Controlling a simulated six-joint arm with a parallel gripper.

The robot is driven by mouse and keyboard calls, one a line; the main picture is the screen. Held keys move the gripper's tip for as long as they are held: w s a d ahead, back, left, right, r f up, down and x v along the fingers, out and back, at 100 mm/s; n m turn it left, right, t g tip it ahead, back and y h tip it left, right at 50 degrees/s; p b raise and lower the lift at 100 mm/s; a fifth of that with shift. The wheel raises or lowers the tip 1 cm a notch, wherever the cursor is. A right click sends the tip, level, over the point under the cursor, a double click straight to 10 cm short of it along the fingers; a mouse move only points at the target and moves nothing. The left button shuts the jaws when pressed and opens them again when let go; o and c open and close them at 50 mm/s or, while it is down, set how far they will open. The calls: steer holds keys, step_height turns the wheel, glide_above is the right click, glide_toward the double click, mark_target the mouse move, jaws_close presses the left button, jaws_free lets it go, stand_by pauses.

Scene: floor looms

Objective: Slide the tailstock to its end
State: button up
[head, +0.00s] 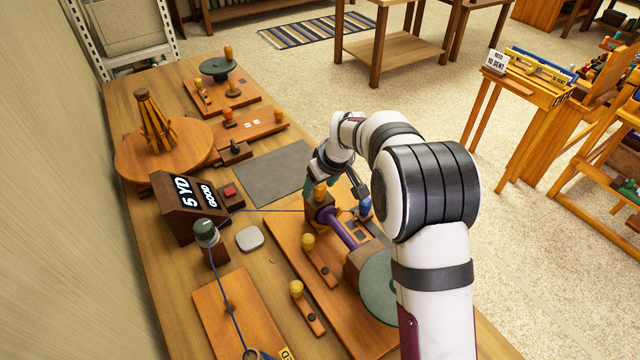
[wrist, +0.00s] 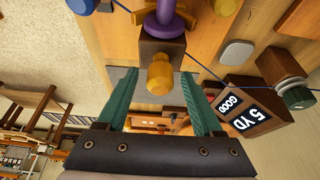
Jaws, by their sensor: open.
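The tailstock is a dark wooden block (head: 322,214) with a yellow knob (head: 320,190), at the far end of a purple spindle (head: 346,232) on an orange-brown board (head: 284,234). In the wrist view, the block (wrist: 158,48) faces me, with its yellow knob (wrist: 160,76) pointing towards me. My gripper (wrist: 159,82) is open. Its two teal fingers stand on either side of the knob, with a visible gap at each side. In the head view, my arm hides part of the fingers and of the board's right side.
A blue knob (head: 365,208) stands just right of the tailstock. A green wheel (head: 378,286) sits at the spindle's near end. A blue thread runs from a green-topped post (head: 206,232). A grey mat (head: 280,172) lies clear behind.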

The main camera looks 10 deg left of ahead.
jaws_close()
stand_by(1.3)
